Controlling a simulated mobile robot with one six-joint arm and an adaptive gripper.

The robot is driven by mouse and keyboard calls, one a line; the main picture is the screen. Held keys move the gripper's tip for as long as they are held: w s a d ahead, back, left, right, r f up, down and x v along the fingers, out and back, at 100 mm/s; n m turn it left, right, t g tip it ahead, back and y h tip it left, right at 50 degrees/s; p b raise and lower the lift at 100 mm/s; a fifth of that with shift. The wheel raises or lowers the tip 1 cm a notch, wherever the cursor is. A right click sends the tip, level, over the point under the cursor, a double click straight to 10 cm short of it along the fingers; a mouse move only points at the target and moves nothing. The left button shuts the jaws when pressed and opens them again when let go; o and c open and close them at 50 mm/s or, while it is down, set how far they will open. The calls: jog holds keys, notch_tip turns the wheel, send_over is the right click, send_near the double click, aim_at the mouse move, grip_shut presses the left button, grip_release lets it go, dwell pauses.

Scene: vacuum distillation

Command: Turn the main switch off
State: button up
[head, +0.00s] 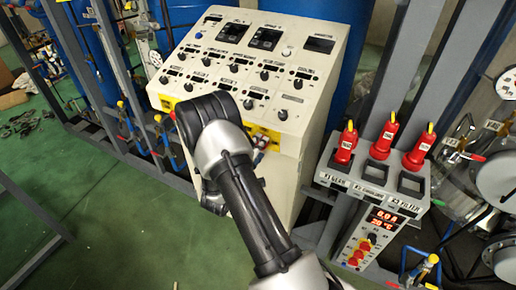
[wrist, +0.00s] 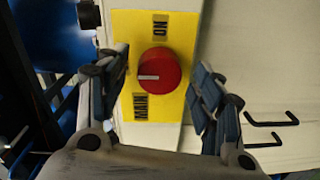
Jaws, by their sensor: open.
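The main switch (wrist: 158,74) is a round red knob with a white line pointing left in the wrist view. It sits on a yellow plate (wrist: 183,30) marked "ON" near the top and "MAIN" near the lower left. My gripper (wrist: 161,77) is open, with one finger on each side of the knob. Gaps show between the fingers and the knob.
The cream control cabinet (head: 318,82) carries several black knobs and displays. A stand with red-handled plugs (head: 382,140) is to the right of my arm. Black handles (wrist: 270,118) show at the right in the wrist view.

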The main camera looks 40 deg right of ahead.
jog(key=v, duration=1.1)
jog(key=shift+a, duration=0.3)
jog(key=shift+s+r, duration=0.1)
jog(key=shift+s, duration=0.05)
